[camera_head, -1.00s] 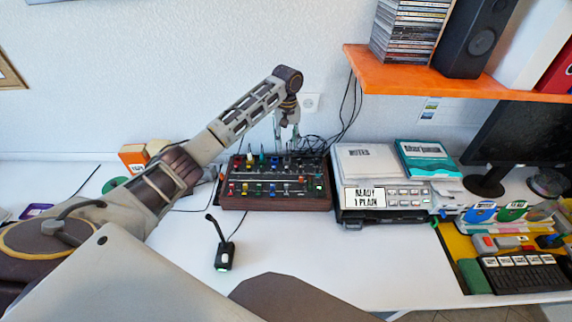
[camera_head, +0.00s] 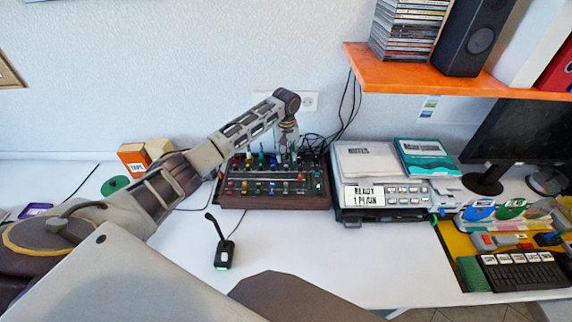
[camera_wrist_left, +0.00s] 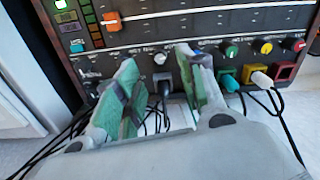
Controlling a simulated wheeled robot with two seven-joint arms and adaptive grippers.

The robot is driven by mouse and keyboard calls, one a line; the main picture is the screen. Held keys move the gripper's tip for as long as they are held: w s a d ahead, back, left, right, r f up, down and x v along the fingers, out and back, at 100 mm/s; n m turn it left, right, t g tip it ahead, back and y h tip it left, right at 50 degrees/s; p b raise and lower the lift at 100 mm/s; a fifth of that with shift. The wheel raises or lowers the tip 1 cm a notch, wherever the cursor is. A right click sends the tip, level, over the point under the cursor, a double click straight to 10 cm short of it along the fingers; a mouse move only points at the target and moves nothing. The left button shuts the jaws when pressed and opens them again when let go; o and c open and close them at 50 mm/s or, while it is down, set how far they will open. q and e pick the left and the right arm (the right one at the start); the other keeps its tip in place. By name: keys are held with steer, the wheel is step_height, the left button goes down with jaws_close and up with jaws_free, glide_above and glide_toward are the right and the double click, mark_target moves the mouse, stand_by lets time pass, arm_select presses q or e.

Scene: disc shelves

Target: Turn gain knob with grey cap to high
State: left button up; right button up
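The mixer (camera_head: 275,203) is a dark box with wooden ends, coloured knobs and sliders, standing on the desk against the wall. In the left wrist view, a knob with a pale grey cap (camera_wrist_left: 160,58) shows between the fingertips of my left gripper (camera_wrist_left: 158,62). The fingers have green pads and are spread apart, with clear gaps beside the knob. Other knobs to the right have green (camera_wrist_left: 230,49), yellow (camera_wrist_left: 263,46) and red (camera_wrist_left: 297,44) caps. In the head view my left gripper (camera_head: 286,150) hangs over the mixer's back edge. My right gripper is out of view.
Black cables (camera_head: 320,142) run behind the mixer, and plugs sit below the knobs. A small microphone (camera_head: 223,255) stands in front. A grey device with a "READY" display (camera_head: 364,196) is close on the right. An orange shelf (camera_head: 465,76) overhangs at the upper right.

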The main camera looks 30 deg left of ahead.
mark_target(286, 165)
arm_select(q)
steer(key=shift+f, duration=3.05)
steer(key=shift+c, duration=0.2)
jaws_close()
